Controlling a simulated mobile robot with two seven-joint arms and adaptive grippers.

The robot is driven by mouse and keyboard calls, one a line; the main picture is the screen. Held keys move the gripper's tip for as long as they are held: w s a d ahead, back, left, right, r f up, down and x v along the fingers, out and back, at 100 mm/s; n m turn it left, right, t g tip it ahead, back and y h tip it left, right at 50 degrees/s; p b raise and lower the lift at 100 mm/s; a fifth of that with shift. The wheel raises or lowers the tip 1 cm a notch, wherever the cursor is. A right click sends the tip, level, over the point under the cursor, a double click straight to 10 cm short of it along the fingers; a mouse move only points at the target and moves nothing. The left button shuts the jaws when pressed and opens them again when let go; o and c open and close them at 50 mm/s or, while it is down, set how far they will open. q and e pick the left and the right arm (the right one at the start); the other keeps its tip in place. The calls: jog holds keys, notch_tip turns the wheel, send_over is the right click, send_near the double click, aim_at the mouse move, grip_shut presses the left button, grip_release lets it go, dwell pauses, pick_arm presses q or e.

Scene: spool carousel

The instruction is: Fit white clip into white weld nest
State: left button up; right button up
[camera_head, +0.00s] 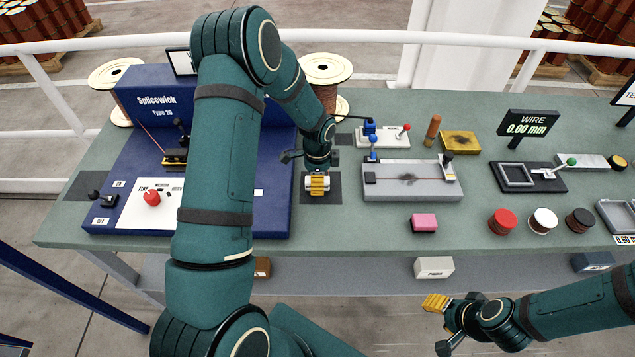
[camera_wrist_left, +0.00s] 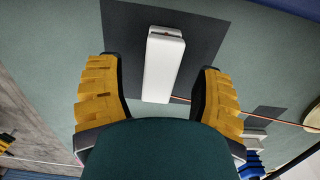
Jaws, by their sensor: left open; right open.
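A white oblong block, which looks like the white clip (camera_wrist_left: 164,68), lies on a dark square mat (camera_wrist_left: 120,25). In the left wrist view it sits between the yellow fingers of my left gripper (camera_wrist_left: 158,75), which is open with a gap on both sides. In the head view my left gripper (camera_head: 318,184) is low over the mat and mostly hides the block. I cannot tell for sure which fixture is the white weld nest; a pale fixture with a red-knobbed lever (camera_head: 383,137) stands behind a grey one (camera_head: 412,183). My right gripper (camera_head: 437,303) is open and empty before the table.
A blue Splicewick machine (camera_head: 270,215) fills the table's left. A pink block (camera_head: 424,223) and red, white and black spools (camera_head: 542,220) stand at the front right. A thin orange wire (camera_wrist_left: 290,122) runs near the block.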

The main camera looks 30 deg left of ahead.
pick_arm(q)
jog(key=shift+f, duration=0.5)
grip_shut()
jog(key=shift+r, duration=0.1)
